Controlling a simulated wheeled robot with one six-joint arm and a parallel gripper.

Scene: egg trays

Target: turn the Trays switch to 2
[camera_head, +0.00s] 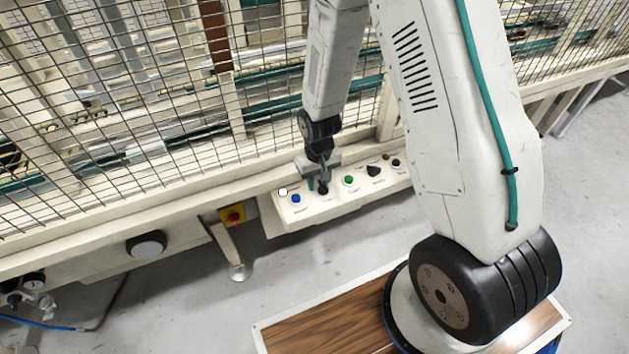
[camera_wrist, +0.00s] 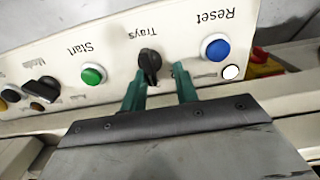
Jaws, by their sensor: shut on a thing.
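The Trays switch is a black rotary knob (camera_wrist: 150,64) with its label "Trays" upside down above it in the wrist view. It sits on a cream control panel (camera_wrist: 116,62) between the blue Reset button (camera_wrist: 215,48) and the green Start button (camera_wrist: 93,74). My gripper (camera_wrist: 158,72) has its green fingers at the knob, one on each side, and is shut on it. In the head view my gripper (camera_head: 318,184) reaches down to the panel, and its fingers partly cover the knob. I cannot read which number the knob points to.
A black selector (camera_head: 374,171) and other small knobs sit further right on the panel. A white lamp (camera_head: 283,192) is beside the blue button. A red button on a yellow box (camera_head: 234,216) is to the left. Wire mesh fencing (camera_head: 130,120) stands behind the panel.

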